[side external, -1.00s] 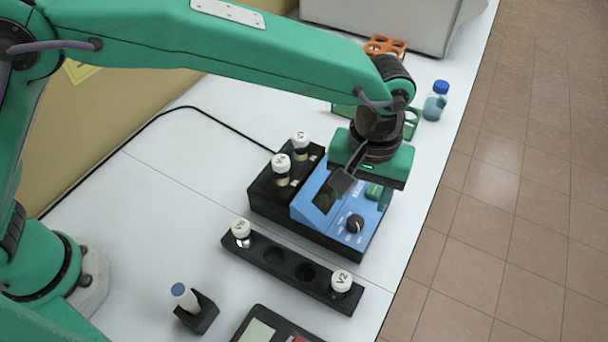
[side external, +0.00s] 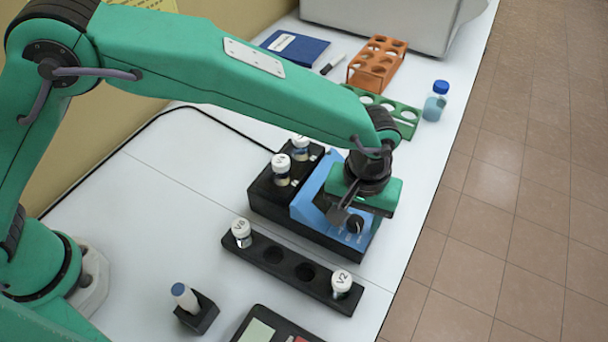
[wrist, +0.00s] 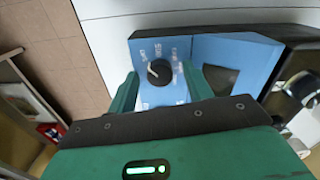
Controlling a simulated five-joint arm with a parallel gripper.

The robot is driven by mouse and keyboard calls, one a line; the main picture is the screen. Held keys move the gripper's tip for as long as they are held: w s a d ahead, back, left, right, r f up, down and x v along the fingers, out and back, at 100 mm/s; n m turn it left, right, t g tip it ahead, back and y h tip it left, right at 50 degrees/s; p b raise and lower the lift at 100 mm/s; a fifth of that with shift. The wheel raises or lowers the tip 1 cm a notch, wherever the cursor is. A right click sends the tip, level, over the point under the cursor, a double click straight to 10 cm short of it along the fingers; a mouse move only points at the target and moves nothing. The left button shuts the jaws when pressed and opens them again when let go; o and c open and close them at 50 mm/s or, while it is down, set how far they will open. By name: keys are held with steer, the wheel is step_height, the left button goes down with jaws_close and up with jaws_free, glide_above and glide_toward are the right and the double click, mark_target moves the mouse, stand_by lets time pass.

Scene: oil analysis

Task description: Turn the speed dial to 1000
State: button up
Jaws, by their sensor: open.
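The speed dial is a black round knob with a white pointer line. In the wrist view the dial (wrist: 159,72) sits on the blue panel (wrist: 235,50) with printed marks around it, some partly hidden. My gripper (wrist: 158,85) is open, one green finger on each side of the dial, apart from it in that view. In the side view my gripper (side external: 345,212) is low over the front of the blue machine (side external: 312,192), and the dial (side external: 355,224) shows just beside it. The number the pointer faces is too small to read.
A black holder (side external: 262,190) with white-capped vials adjoins the machine. A black rack (side external: 290,265) with two capped vials lies in front. Green (side external: 405,118) and orange (side external: 385,62) racks and a blue-capped bottle (side external: 436,102) stand behind.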

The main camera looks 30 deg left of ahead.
steer(key=c, duration=1)
steer(key=shift+m, duration=0.4)
steer(key=m, duration=0.3)
steer(key=shift+m, duration=0.3)
steer(key=m, duration=0.9)
steer(key=shift+m, duration=2.2)
